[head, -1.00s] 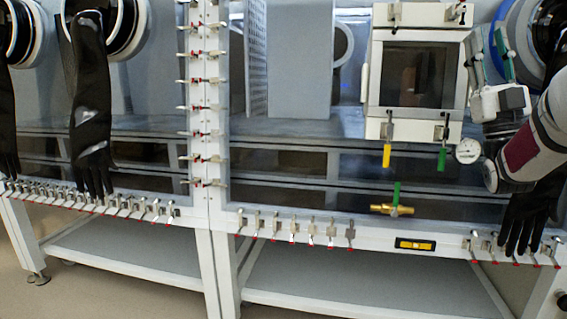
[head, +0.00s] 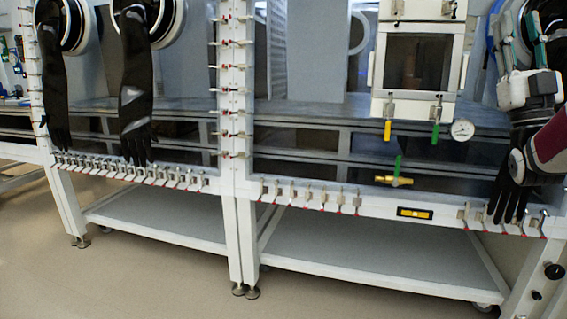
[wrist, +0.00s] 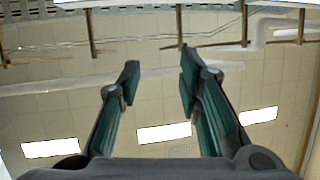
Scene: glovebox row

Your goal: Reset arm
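My gripper (wrist: 158,80) points up in the wrist view, with the ceiling behind it. Its two dark green fingers stand apart with nothing between them. In the head view my gripper (head: 520,38) is at the upper right edge, raised in front of the glovebox. My arm covers part of the glovebox's right side there.
The glovebox has a small square door (head: 417,62), a gauge (head: 462,130) and a brass valve (head: 393,181). Black gloves (head: 135,95) hang at the left. Lower shelves (head: 370,255) sit under the frame. The floor (head: 130,275) in front is clear.

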